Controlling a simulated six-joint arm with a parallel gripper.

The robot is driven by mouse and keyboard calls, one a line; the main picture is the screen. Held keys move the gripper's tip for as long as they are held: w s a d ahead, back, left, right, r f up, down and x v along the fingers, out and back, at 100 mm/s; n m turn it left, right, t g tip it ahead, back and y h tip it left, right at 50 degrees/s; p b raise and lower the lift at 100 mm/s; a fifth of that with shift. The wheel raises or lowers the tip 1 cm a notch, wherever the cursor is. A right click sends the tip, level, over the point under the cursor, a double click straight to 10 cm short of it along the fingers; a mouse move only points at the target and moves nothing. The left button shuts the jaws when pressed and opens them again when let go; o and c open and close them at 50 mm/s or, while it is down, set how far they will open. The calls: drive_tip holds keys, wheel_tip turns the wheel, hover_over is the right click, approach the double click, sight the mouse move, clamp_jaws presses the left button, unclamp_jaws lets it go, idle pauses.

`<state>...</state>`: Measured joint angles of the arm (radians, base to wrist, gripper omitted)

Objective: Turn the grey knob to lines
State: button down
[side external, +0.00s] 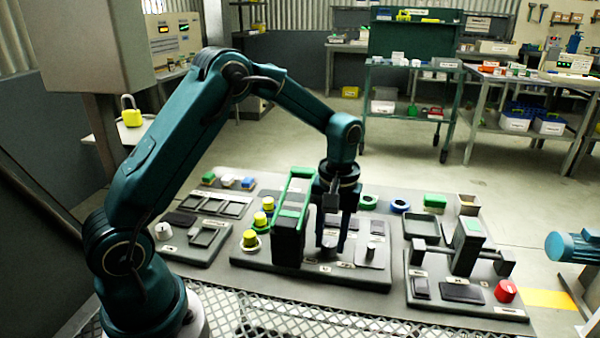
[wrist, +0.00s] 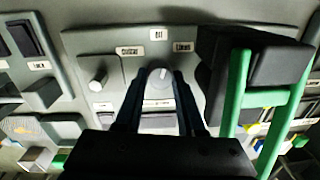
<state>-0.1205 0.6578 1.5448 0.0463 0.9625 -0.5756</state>
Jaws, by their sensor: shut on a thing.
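The grey knob (wrist: 159,77) stands upright on a grey panel (wrist: 85,42) in the wrist view. Labels surround it: one above at the top, one at upper left, and the "Lines" label (wrist: 183,47) at upper right. The knob's pale mark points roughly up toward the top label. My gripper (wrist: 160,84) reaches down with one finger on each side of the knob and is shut on it. In the side external view, my gripper (side external: 335,243) points down at the panel, and its fingers largely hide the knob.
A black block with a green handle (side external: 288,232) stands close beside my gripper; it also shows at right in the wrist view (wrist: 239,92). A smaller grey knob (wrist: 98,80) is at left. Yellow buttons (side external: 250,238) and a red knob (side external: 505,291) lie farther off.

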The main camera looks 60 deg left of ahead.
sight(331, 243)
drive_tip(key=m, duration=0.4)
drive_tip(key=shift+s+m, duration=0.1)
drive_tip(key=shift+m, duration=2)
drive_tip(key=c, duration=0.5)
unclamp_jaws()
drive_tip(key=shift+d+r, duration=0.2)
drive_tip(key=shift+r, duration=2.4)
